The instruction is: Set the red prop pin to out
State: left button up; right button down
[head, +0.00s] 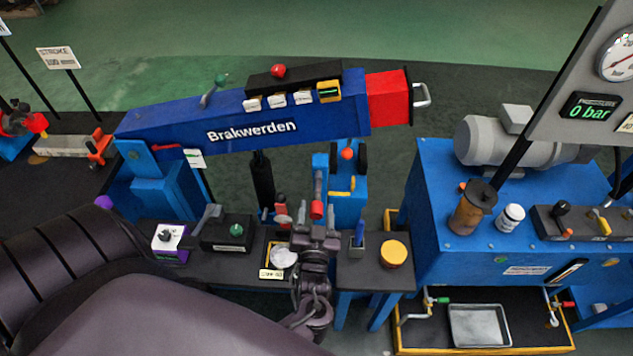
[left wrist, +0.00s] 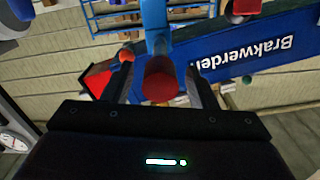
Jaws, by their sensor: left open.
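The red prop pin (head: 316,209) is a short red cylinder on a grey shaft, at the blue stand under the crane boom. In the left wrist view its round red end (left wrist: 160,80) faces the camera, between the two fingers. My left gripper (head: 315,232) is just in front of the pin in the head view. It is open, with one finger on each side of the red end (left wrist: 157,68). I cannot tell whether the fingers touch it. My right gripper is not in view.
The blue Brakwerden boom (head: 305,127) with a red end (head: 388,97) spans above. A blue cabinet (head: 430,190) stands right.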

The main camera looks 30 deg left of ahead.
pick_arm(q)
jog(key=b+v, duration=0.1)
jog(key=v, duration=0.5)
jog(key=shift+s+d+f, duration=0.1)
jog(key=shift+s+d, duration=0.1)
jog(key=shift+s, duration=0.05)
jog(key=shift+s+d+b, duration=0.3)
jog(key=shift+s, duration=0.2)
